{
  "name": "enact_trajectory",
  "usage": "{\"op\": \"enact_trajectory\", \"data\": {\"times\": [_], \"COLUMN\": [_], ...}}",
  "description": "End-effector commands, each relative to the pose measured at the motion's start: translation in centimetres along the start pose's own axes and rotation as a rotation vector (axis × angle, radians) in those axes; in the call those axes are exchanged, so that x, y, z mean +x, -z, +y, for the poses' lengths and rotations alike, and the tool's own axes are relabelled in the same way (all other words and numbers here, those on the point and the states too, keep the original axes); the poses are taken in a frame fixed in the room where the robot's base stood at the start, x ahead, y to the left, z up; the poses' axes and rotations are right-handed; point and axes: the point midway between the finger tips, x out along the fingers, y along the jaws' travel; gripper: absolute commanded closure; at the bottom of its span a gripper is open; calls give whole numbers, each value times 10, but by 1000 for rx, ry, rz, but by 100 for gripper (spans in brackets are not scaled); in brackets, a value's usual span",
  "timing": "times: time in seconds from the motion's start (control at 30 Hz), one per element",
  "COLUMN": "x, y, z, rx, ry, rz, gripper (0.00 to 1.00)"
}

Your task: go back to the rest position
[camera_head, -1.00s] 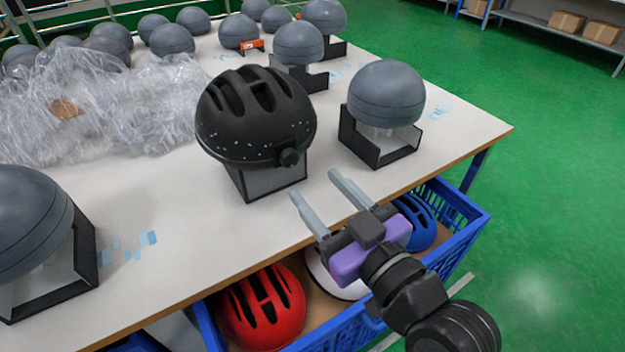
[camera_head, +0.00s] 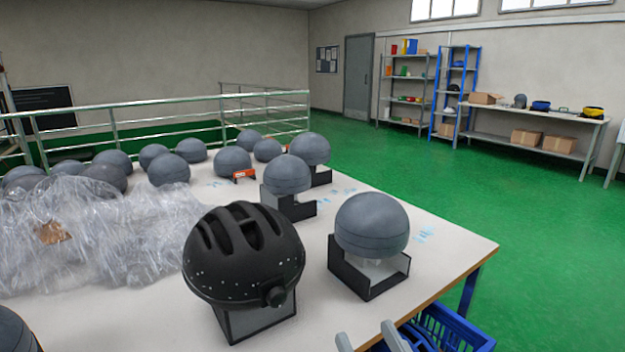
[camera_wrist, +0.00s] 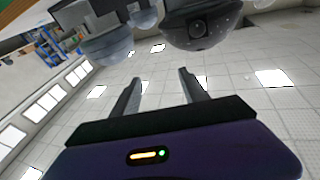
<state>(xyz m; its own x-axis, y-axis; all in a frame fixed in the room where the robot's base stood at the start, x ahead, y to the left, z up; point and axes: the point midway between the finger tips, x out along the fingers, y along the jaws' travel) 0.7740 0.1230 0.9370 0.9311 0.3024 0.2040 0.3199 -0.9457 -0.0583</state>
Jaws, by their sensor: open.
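My gripper (camera_head: 371,337) shows only its fingertips at the bottom edge of the head view, at the table's front edge. In the wrist view my gripper (camera_wrist: 158,88) is open, with nothing between its two fingers. The black helmet (camera_head: 245,255) sits on a stand on the table, to the left of and beyond my fingertips. The dark helmet also shows at the top of the wrist view (camera_wrist: 200,28). A grey headform (camera_head: 371,225) stands on a black holder to the right of the helmet. My gripper is apart from both.
Crumpled clear plastic (camera_head: 100,235) covers the table's left part, with several grey domes behind it. A blue crate (camera_head: 455,325) is partly in view below the table edge. Green floor (camera_head: 540,235) lies open to the right. Shelves (camera_head: 455,90) and a bench (camera_head: 540,115) stand by the far wall.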

Motion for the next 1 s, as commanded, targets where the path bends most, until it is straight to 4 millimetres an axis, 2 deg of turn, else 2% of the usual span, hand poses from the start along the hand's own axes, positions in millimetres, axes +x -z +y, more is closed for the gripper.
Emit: {"op": "enact_trajectory", "data": {"times": [0.2, 0.4, 0.7, 1.0], "x": [-72, -146, -254, -328], "y": [-31, -52, -71, -88], "z": [30, 44, 43, 33], "rx": [22, 12, -31, -58], "ry": [-135, -224, -295, -318], "rz": [-19, -65, -200, -381], "gripper": [48, 48, 48, 48]}}
